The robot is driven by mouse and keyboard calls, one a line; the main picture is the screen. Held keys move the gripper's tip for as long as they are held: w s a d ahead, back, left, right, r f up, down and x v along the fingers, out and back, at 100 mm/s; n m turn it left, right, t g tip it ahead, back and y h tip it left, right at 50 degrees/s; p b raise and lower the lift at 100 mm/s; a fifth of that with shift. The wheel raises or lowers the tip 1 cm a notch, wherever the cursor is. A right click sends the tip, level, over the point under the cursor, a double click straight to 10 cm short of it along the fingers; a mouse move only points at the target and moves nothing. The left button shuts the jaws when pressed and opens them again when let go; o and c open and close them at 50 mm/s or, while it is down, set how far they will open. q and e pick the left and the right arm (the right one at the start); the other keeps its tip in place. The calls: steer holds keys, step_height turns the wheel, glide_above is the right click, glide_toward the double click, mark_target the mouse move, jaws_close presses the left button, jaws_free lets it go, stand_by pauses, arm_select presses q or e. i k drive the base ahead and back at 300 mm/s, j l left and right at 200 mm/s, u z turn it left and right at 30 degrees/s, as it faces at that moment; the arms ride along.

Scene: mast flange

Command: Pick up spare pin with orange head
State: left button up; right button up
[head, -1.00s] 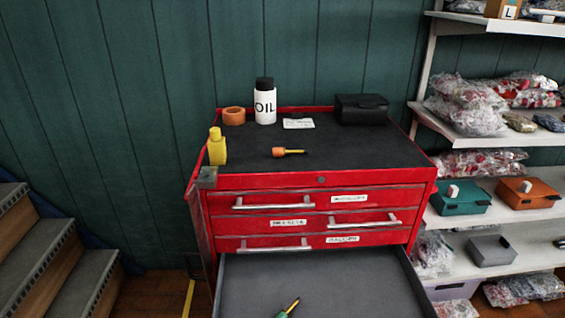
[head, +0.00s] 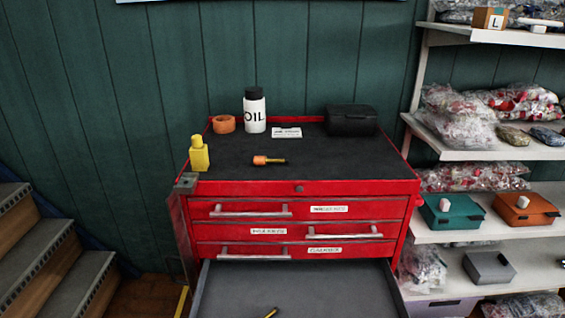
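The spare pin with the orange head (head: 268,161) lies on its side on the black top of the red tool chest (head: 245,188). Neither of my grippers shows in the head view.
On the chest top stand a yellow bottle (head: 199,155), an orange ring-shaped roll (head: 224,124), an oil bottle (head: 255,110), a white card (head: 287,132) and a black case (head: 351,120). An open drawer (head: 330,285) juts out below. Stairs (head: 40,245) are left, shelves (head: 470,150) right.

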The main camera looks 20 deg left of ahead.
mark_target(260, 160)
steer(key=l+z, duration=0.1)
steer(key=l, duration=0.3)
steer(key=i+l, duration=0.15)
steer(key=l, duration=0.25)
steer(key=i+l+z, duration=0.15)
steer(key=l, duration=0.25)
steer(key=l+z, duration=0.1)
steer(key=l, duration=0.3)
steer(key=i+l, duration=0.2)
steer(key=l, duration=0.15)
steer(key=k+l+z, duration=0.05)
